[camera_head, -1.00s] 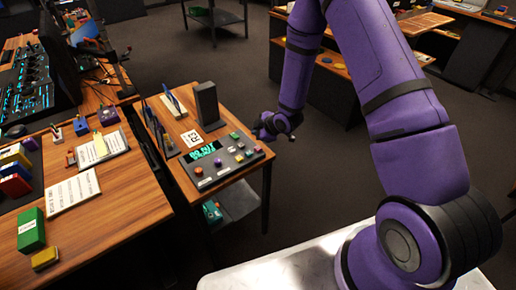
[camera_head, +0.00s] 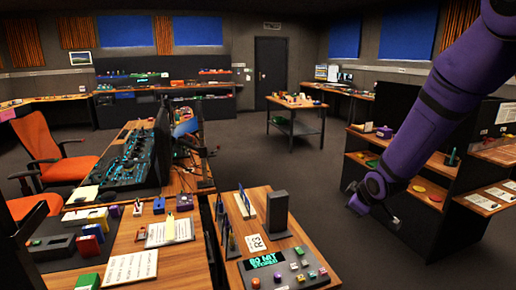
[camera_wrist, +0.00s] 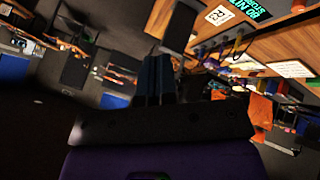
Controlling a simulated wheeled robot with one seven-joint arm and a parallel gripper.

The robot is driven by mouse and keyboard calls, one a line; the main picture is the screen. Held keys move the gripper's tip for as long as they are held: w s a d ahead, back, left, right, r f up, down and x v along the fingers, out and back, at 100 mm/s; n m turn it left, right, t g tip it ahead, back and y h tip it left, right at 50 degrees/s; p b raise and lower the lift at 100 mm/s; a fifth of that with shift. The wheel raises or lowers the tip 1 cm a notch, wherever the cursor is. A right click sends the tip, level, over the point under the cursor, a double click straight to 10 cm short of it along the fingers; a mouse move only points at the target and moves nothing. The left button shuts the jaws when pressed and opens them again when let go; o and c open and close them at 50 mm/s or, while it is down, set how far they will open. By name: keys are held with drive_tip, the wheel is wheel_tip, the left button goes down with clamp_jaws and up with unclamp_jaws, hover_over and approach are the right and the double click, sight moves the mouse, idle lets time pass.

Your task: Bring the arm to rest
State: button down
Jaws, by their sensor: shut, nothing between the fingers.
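My purple arm (camera_head: 450,100) hangs down from the top right in the head view. Its wrist end (camera_head: 372,192) is in the air to the right of the trackball panel, over the floor and in front of the dark shelf unit. My gripper (camera_wrist: 155,62) shows in the wrist view with its two dark fingers together and nothing held. The grey trackball panel (camera_head: 283,268) with a lit green display and coloured knobs sits on a small wooden table, cut by the lower edge. It is apart from my gripper.
A dark upright block (camera_head: 277,212) stands behind the panel. A wooden desk (camera_head: 130,240) with papers and boxes is at the left. The shelf unit (camera_head: 425,200) stands behind and right of my wrist. Open floor (camera_head: 300,175) lies between the panel's table and the shelves.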

drive_tip(key=s+d+r+m+h, duration=0.1)
drive_tip(key=s+d+r+m, duration=0.15)
drive_tip(key=s+r, duration=0.6)
drive_tip(key=s+r+m+g, duration=0.1)
drive_tip(key=s+r+m, duration=0.3)
drive_tip(key=s, duration=0.9)
drive_tip(key=s+r+m+g, duration=0.1)
drive_tip(key=s+r+m, duration=0.2)
drive_tip(key=s+r, duration=0.6)
drive_tip(key=s, duration=0.3)
drive_tip(key=shift+s+a+r+m+g, duration=0.2)
drive_tip(key=shift+s+r+m+g, duration=0.1)
drive_tip(key=shift+s+r+m, duration=0.1)
